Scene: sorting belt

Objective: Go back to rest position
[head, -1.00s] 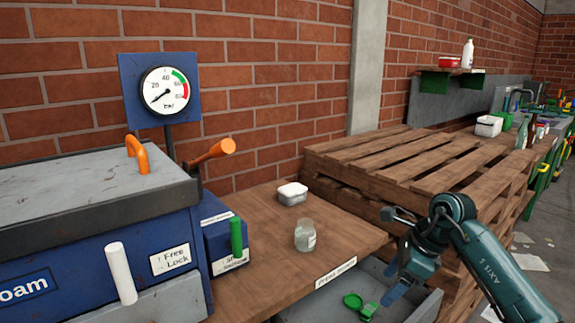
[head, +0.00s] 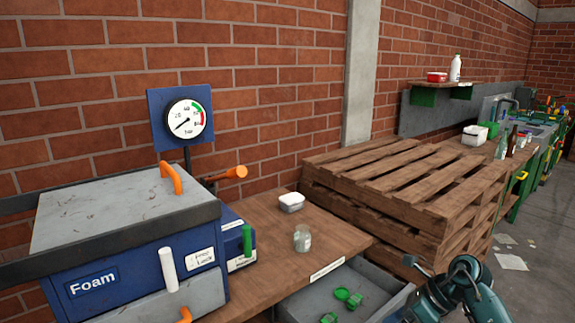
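My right gripper (head: 412,285) shows at the bottom of the head view, beside the right side of the open drawer. My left gripper is not in view.
The blue foam machine (head: 140,262) with its gauge (head: 187,119) stands at left. A glass jar (head: 302,238) and a white tub (head: 291,202) stand on the wooden bench (head: 262,215). The grey drawer (head: 312,296) holds green pieces (head: 347,298). Stacked pallets (head: 400,190) stand behind.

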